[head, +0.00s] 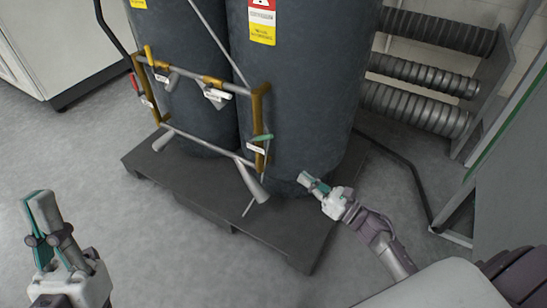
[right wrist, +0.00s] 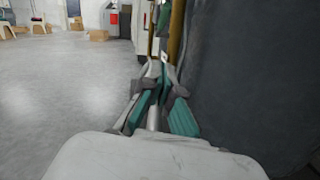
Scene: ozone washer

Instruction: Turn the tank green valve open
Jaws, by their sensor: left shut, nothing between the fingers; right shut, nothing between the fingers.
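The green valve handle (head: 262,138) sits on the yellow vertical pipe (head: 258,120) in front of the right dark tank (head: 297,90). It lies roughly level, with a white tag just below. My right gripper (head: 306,181) is shut and empty, to the right of and below the handle, by the tank's lower front. In the right wrist view its fingers (right wrist: 158,72) point toward the yellow pipe (right wrist: 177,32), with the tank (right wrist: 245,75) close on the right. My left gripper (head: 37,203) is shut and empty over the floor at lower left.
A red valve handle (head: 134,83) and white-tagged valves (head: 217,95) are on the same pipe frame. The tanks stand on a dark pallet (head: 185,190). Ribbed pipes (head: 415,97) and a green-edged frame (head: 500,137) are at right. Floor is clear at left.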

